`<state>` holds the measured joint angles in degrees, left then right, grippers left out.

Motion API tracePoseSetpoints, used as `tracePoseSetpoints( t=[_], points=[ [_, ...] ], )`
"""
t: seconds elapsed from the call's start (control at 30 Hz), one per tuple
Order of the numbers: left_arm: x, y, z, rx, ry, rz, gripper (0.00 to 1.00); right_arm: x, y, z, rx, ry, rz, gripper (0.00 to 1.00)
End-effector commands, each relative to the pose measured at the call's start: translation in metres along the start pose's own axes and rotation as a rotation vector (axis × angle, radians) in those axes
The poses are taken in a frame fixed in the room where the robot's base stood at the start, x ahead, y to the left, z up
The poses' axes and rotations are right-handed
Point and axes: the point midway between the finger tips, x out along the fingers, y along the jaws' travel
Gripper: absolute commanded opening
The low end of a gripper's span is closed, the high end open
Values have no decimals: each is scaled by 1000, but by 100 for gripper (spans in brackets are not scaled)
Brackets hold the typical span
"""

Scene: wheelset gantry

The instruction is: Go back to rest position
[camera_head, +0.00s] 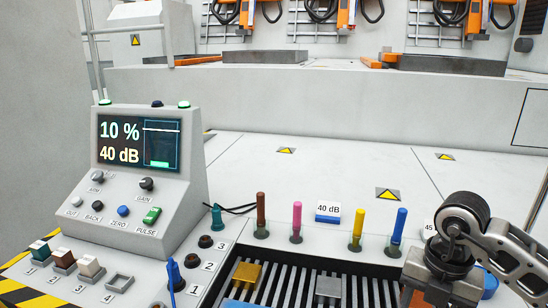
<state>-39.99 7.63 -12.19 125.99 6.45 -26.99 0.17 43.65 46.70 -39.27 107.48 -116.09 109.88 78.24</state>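My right gripper (445,270) comes in at the lower right corner, over the right end of the slotted tray on the bench. Its linkage and a dark finger part show, but the rest is cut off by the frame edge. Whether it is open or holds anything cannot be told. An orange piece (415,298) and a blue piece (488,283) show partly hidden beside it. My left gripper is out of view.
A grey console (150,190) at left reads 10 % and 40 dB. The floor behind is clear.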

Motion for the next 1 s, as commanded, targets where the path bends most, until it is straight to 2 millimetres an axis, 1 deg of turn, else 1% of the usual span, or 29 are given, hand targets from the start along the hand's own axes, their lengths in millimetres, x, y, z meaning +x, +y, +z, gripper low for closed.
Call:
tracePoseSetpoints(
  t=[0.03, 0.1, 0.3, 0.4, 0.43, 0.53, 0.67, 0.87, 1.0],
  points=[
    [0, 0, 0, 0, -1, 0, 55, -12, 0, 1, -1, -4, 2, 54],
    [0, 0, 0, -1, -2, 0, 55, -24, 0, 1, 0, -3, 2, 54],
    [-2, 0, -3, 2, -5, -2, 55, -57, 0, 1, 0, -4, 1, 54],
    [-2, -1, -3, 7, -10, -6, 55, -68, 0, 0, 0, -2, -1, 54],
    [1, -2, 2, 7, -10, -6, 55, -55, 0, -1, 0, 5, -3, 54],
    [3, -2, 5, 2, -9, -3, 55, -39, 0, -1, -1, 6, -3, 54],
    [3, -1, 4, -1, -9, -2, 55, -19, -1, -1, 2, 4, -4, 54],
    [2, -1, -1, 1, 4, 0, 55, 20, -1, -1, 1, 5, -4, 54],
    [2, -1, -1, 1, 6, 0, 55, 48, -1, -1, 1, 5, -4, 54]
  ],
)
